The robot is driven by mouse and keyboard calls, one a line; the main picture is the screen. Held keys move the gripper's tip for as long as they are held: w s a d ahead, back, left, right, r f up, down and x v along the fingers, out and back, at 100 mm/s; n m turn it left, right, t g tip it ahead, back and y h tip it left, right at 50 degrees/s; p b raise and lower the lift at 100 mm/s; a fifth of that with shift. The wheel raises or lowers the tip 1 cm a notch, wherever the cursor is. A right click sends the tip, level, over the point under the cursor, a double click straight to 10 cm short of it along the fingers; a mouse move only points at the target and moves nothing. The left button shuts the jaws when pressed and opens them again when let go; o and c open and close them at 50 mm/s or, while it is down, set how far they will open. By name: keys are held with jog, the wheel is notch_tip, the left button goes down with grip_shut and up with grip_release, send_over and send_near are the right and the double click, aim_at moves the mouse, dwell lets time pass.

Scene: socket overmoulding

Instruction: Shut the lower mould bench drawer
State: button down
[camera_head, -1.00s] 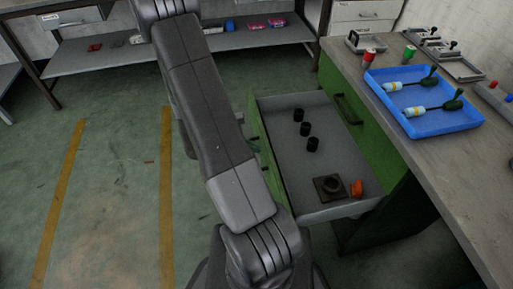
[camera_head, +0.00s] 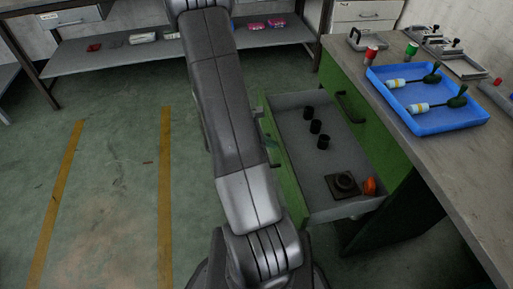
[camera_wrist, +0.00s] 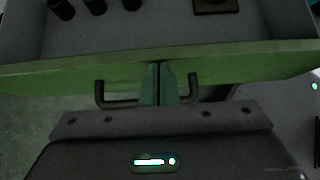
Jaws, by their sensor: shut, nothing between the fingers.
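The lower mould bench drawer (camera_head: 292,164) stands pulled out from the green bench, its grey tray showing and its green front facing left. The wrist view shows the top edge of its green front (camera_wrist: 240,60) and a dark bar handle (camera_wrist: 100,92). My gripper (camera_wrist: 161,68) is shut and empty, its green fingertips against or very near the drawer front, between the handle's two ends. The fingers cover the handle's middle. In the head view my arm hides most of the gripper and the handle.
The drawer holds three black cylinders (camera_head: 316,127), a dark square block with a ring (camera_head: 344,184) and an orange piece (camera_head: 369,187). Above it is a shut green front with a handle (camera_head: 350,107). A blue tray (camera_head: 446,127) sits on the bench top. Floor at left is clear.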

jog(key=w+d+b, duration=0.3)
jog(key=d, duration=0.9)
jog(key=w+d+b, duration=0.3)
jog(key=d+b, duration=0.1)
jog(key=d, duration=0.9)
jog(key=shift+w+d+b, duration=0.25)
jog(key=shift+w+b, duration=0.05)
jog(key=shift+w, duration=0.05)
jog(key=shift+r, duration=0.2)
